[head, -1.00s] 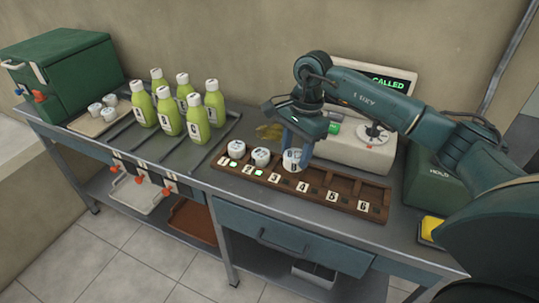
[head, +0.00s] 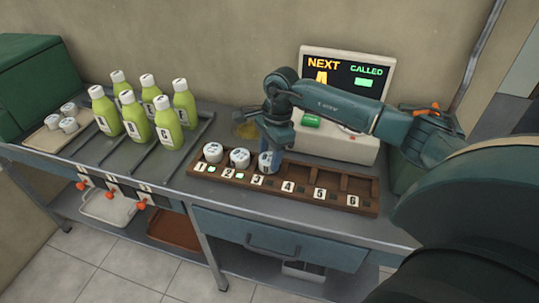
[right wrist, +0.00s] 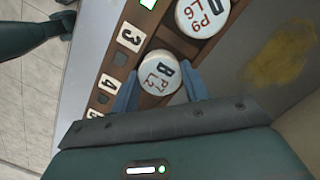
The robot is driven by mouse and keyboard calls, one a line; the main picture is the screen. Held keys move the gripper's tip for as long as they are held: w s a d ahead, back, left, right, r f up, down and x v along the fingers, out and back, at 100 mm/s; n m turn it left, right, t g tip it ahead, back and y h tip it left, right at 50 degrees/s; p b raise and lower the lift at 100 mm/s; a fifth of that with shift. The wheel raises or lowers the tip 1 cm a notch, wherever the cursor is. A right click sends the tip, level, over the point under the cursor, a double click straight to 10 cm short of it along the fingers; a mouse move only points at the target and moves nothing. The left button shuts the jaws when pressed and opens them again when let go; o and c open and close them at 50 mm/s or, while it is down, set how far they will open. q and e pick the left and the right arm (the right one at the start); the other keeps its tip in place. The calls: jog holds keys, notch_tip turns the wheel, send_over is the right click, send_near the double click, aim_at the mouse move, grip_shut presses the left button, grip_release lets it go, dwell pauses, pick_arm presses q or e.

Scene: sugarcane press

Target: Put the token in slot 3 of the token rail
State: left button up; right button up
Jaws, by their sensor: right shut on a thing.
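The token (right wrist: 158,79), white and round with a B and small print on its top, is between the two blue fingers of my right gripper (head: 267,160). In the right wrist view this gripper (right wrist: 160,90) is shut on it. The token is at slot 3 of the brown token rail (head: 330,204), beside the "3" label (right wrist: 130,37). I cannot tell whether it rests on the slot floor. Similar tokens stand in slot 1 (head: 213,152) and slot 2 (head: 240,158), with green lights lit by them. Slots 4 to 6 look empty. My left gripper is not in view.
Several green bottles (head: 135,122) stand in the rack to the left, with small white-topped pieces on a tray (head: 50,142) beyond. A display machine (head: 345,100) stands behind the rail, partly behind my right arm. A drawer (head: 275,240) is under the counter.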

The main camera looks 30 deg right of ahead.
jog(key=shift+f, duration=0.3)
jog(key=shift+f, duration=0.1)
jog(key=o, duration=1)
